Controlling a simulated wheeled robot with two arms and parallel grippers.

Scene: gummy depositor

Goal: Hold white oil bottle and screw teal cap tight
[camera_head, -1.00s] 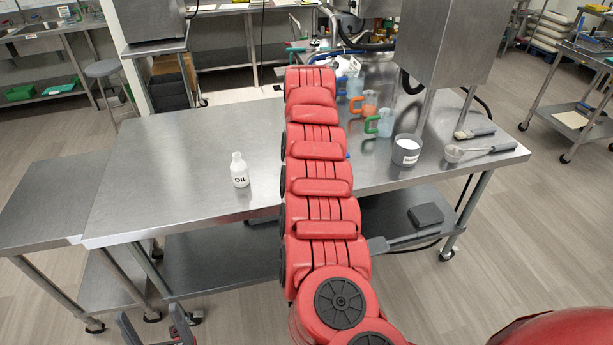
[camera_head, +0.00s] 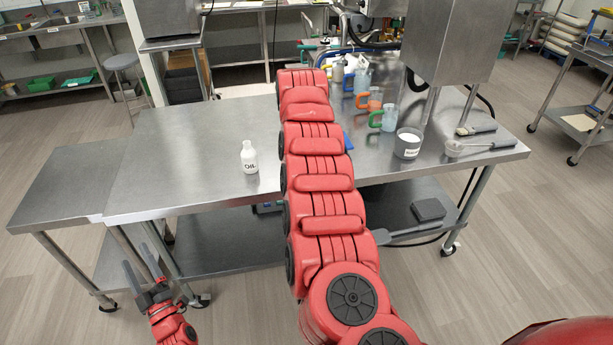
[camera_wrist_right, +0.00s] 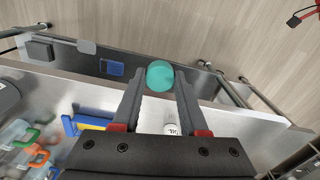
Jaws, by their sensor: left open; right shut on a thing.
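The white oil bottle (camera_head: 249,160) stands upright on the steel table, left of my right arm, with no cap visible on its neck. Part of it shows in the right wrist view (camera_wrist_right: 171,128), partly hidden by the gripper body. The teal cap (camera_wrist_right: 160,73) is between the fingertips of my right gripper (camera_wrist_right: 158,88), which is shut on it. In the head view the right gripper is hidden behind its own arm. My left gripper (camera_head: 144,264) is open and empty, low in front of the table's front edge and left of the bottle.
The steel table (camera_head: 190,150) is clear around the bottle. A lower shelf (camera_head: 220,240) runs underneath.

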